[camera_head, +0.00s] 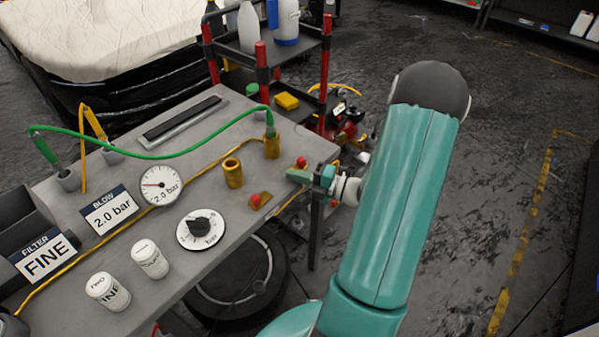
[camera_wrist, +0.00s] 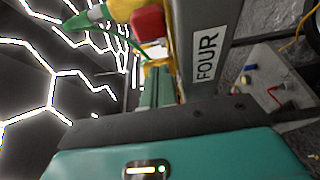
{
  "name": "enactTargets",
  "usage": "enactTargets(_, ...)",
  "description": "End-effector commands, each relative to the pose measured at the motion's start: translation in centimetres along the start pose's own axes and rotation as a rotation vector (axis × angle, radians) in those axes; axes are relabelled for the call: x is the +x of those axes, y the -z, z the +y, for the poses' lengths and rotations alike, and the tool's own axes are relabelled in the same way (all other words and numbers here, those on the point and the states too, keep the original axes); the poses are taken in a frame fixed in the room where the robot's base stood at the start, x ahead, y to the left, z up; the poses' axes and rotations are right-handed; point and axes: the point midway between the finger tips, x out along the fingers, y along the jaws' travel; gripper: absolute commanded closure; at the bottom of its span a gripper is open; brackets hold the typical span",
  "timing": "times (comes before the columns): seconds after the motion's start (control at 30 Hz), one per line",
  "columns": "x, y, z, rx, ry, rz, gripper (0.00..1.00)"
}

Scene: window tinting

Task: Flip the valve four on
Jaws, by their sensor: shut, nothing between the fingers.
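A "FOUR" label (camera_wrist: 207,57) is on the grey side of the workbench in the wrist view. A red block (camera_wrist: 148,22) with yellow metal by it shows close to that label, just past the fingers. In the head view, a red knob on a brass plate (camera_head: 257,200) sits by the bench's right edge, and another small red piece (camera_head: 301,162) shows right behind my gripper. I cannot tell which one is the red block. My gripper (camera_head: 292,175) is shut and empty at the bench's right edge; its teal fingers also show in the wrist view (camera_wrist: 158,90).
The bench (camera_head: 215,130) holds a pressure gauge (camera_head: 161,185), a black dial (camera_head: 201,228), two white jars (camera_head: 107,291), brass fittings (camera_head: 233,172) and a green hose (camera_head: 180,150). A red-posted cart (camera_head: 262,62) stands behind. Dark floor to the right is mostly clear.

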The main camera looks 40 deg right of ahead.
Motion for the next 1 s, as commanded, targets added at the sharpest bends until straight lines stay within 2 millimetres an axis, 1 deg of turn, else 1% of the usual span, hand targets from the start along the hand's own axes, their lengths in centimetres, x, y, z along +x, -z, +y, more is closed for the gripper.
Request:
enactTargets(0.03, -0.1, 0.1, 0.0, 0.0, 0.0, 0.001, 1.0)
enactTargets(0.3, -5.8, -0.2, 0.0, 0.0, -0.001, -0.001, 1.0)
enactTargets(0.4, -7.7, -0.2, 0.0, -0.001, 0.0, 0.0, 1.0)
enactTargets(0.5, -9.1, -0.3, 0.0, -0.001, 0.0, 0.002, 1.0)
enactTargets(0.67, -10.1, -0.2, 0.0, 0.0, -0.002, 0.003, 1.0)
enactTargets(1.0, -10.0, 0.0, 0.0, 0.0, -0.001, 0.004, 1.0)
